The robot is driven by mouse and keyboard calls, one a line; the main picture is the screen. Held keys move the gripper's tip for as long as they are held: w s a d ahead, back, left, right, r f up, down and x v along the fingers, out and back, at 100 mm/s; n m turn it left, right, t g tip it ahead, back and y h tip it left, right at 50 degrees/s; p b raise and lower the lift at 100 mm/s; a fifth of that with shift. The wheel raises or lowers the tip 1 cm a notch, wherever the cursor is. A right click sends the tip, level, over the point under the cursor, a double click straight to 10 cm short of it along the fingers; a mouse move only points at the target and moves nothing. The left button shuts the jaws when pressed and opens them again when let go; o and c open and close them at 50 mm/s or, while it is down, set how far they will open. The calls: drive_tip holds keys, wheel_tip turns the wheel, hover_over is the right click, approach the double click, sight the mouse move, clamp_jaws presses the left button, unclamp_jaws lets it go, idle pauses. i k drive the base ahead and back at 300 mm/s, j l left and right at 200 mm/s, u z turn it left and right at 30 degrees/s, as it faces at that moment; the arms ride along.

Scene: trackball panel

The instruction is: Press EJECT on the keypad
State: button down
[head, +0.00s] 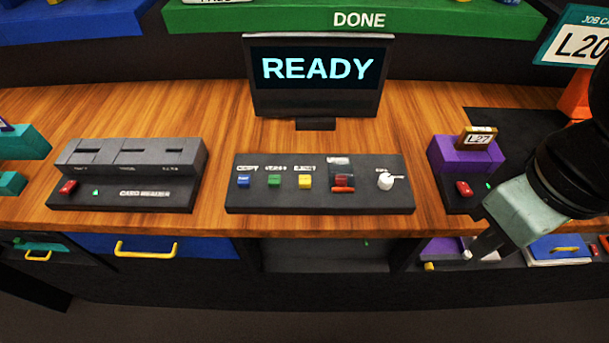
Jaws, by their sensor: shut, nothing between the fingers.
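The keypad (320,200) is a dark panel at the middle of the wooden table. Its blue button (244,181) is at the left and its green button (274,180) is beside it. The yellow button (305,181) is third, with a small white label above that appears to read EJECT. A covered red switch (342,182) and a white knob (385,181) sit to the right. My gripper (476,250) is at the right, shut and empty, apart from the keypad and pointing down near the table's front edge.
A monitor (316,110) reading READY stands behind the keypad. A dark slotted unit (130,175) is at the left. A purple block (465,152) with an L27 card (477,139) is at the right, near my arm. Bare wood lies between the units.

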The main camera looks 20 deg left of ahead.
sight(306, 180)
drive_tip(key=i+l, duration=0.15)
drive_tip(key=l, duration=0.2)
drive_tip(key=i+l, duration=0.15)
drive_tip(key=l, duration=0.15)
drive_tip(key=i+l, duration=0.1)
drive_tip(key=l, duration=0.25)
drive_tip(key=u, duration=2.25)
